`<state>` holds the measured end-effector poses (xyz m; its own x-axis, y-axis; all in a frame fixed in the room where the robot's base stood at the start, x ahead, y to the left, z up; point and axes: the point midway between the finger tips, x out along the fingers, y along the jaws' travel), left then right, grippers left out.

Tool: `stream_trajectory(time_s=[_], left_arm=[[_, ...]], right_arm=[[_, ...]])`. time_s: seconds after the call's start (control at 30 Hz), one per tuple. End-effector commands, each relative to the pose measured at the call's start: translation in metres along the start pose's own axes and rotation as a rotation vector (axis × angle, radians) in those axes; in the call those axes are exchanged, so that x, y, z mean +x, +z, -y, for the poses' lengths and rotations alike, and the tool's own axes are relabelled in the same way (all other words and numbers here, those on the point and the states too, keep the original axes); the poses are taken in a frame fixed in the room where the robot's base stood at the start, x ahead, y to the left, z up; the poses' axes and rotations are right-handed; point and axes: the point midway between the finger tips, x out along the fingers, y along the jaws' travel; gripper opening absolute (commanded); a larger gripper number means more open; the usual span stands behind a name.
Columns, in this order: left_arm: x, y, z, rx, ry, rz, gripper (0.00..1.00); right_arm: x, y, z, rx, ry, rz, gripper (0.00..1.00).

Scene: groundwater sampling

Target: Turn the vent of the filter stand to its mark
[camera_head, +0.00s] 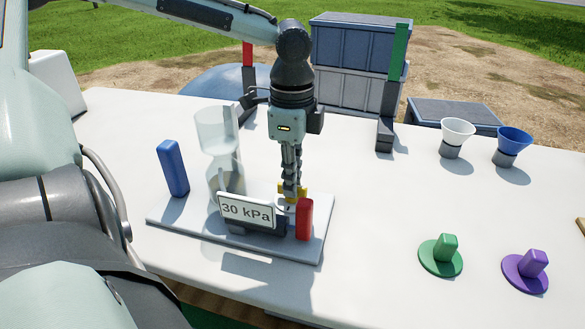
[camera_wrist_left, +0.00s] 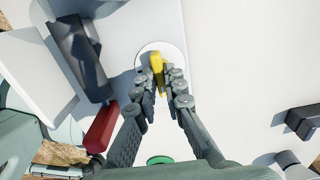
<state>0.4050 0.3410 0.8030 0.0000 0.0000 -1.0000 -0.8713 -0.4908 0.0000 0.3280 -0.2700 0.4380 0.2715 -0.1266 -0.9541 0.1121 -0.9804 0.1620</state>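The filter stand is a pale base plate (camera_head: 175,216) with a clear hourglass-shaped vessel (camera_head: 218,140), a blue block (camera_head: 172,168), a red block (camera_head: 304,219) and a sign (camera_head: 247,211) reading "30 kPa". The vent has a yellow handle (camera_head: 299,188) on a white disc (camera_wrist_left: 178,50). My left gripper (camera_head: 291,188) points down over it. In the left wrist view the yellow handle (camera_wrist_left: 156,64) lies between the fingertips, which look closed against its sides. I cannot make out the vent's mark. My right gripper is not in view.
A green knob (camera_head: 443,250) and a purple knob (camera_head: 533,265) stand on the white table (camera_head: 390,220) to the right. A white funnel (camera_head: 458,132) and a blue funnel (camera_head: 514,139) stand behind them. Grey crates (camera_head: 358,60) and red- and green-topped posts (camera_head: 398,55) stand at the back.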

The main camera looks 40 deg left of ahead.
Motion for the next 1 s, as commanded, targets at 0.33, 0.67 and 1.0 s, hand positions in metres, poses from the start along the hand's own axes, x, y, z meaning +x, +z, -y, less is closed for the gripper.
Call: stream_trajectory(time_s=[0.33, 0.67, 1.0], left_arm=[[-0.005, 0.000, -0.001, 0.081, 0.004, 0.001, 0.00], [0.001, 0.000, 0.000, 0.545, 0.001, -0.001, 0.00], [0.000, 0.000, 0.000, 1.173, 0.000, -0.001, 0.00]], right_arm=[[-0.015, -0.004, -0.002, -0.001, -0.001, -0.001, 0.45], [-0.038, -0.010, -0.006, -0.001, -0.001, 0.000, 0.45], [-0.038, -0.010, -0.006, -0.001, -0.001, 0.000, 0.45]])
